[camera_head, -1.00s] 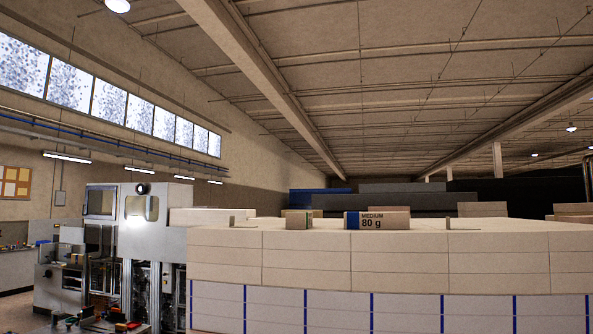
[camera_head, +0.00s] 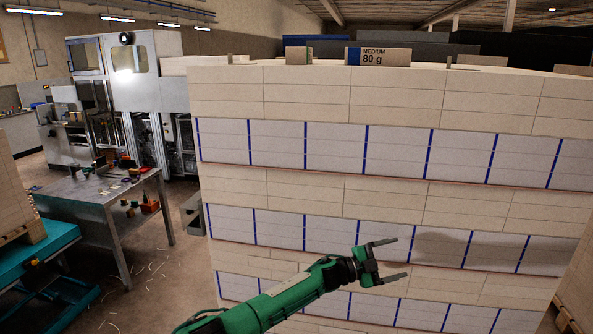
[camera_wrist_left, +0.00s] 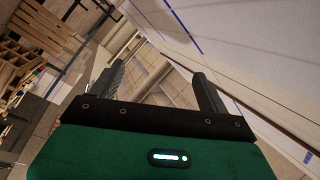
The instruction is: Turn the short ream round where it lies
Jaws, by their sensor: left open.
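A tall stack of paper reams (camera_head: 310,190) fills the middle and right of the head view. On its top stand a ream end marked "MEDIUM 80 g" (camera_head: 385,57) with a blue band and a smaller pale block (camera_head: 299,56). I cannot tell which ream is the short one. My left gripper (camera_head: 403,258) is open and empty in front of the stack's lower face, well below its top. In the left wrist view the two fingers (camera_wrist_left: 158,68) are apart with nothing between them. My right gripper is out of view.
A metal work table (camera_head: 95,190) with small tools stands at the left, a machine (camera_head: 125,95) behind it. A teal lift (camera_head: 40,260) carries a pallet load at the left edge. Another pallet load (camera_head: 580,290) stands at the lower right. Floor shows between table and stack.

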